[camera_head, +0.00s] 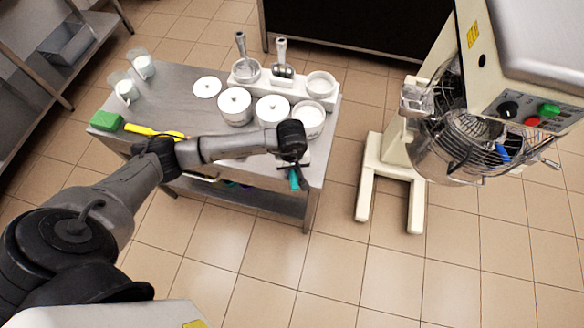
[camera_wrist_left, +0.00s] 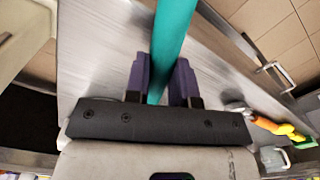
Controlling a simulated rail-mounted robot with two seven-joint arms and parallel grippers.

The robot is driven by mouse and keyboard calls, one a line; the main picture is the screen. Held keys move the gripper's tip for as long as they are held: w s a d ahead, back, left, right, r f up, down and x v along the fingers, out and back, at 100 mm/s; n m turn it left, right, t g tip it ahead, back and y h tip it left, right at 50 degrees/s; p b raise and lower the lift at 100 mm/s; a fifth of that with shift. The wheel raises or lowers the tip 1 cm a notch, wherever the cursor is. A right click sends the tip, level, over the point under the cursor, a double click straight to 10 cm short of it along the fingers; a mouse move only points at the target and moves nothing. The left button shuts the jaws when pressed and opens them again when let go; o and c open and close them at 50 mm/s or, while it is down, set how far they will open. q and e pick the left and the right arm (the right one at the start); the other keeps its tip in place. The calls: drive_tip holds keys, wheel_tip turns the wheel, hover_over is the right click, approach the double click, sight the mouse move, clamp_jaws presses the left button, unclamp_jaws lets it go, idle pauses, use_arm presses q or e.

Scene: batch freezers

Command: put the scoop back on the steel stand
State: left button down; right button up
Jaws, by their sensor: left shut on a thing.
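My left gripper (camera_head: 293,166) is at the front right edge of the steel table, and it is shut on a teal handle, which I take to be the scoop (camera_head: 294,180). In the left wrist view the teal handle (camera_wrist_left: 172,40) runs up between the dark purple fingers (camera_wrist_left: 160,85) and out of the top of the picture. The scoop's bowl does not show in either view. I cannot make out the steel stand for certain; the arm hides part of the table. My right gripper is not in view.
The steel table (camera_head: 178,80) holds white lidded tubs (camera_head: 235,106), a white holder (camera_head: 262,86) with metal utensils, cups (camera_head: 126,92), a green sponge (camera_head: 106,121) and a yellow tool (camera_head: 140,130). Tiled floor is free between.

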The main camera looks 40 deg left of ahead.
use_arm(q)
drive_tip(key=shift+f, duration=0.85)
drive_tip(key=shift+f, duration=0.2)
drive_tip(key=c, duration=1)
unclamp_jaws()
drive_tip(key=shift+o, duration=0.2)
drive_tip(key=shift+r, duration=0.1)
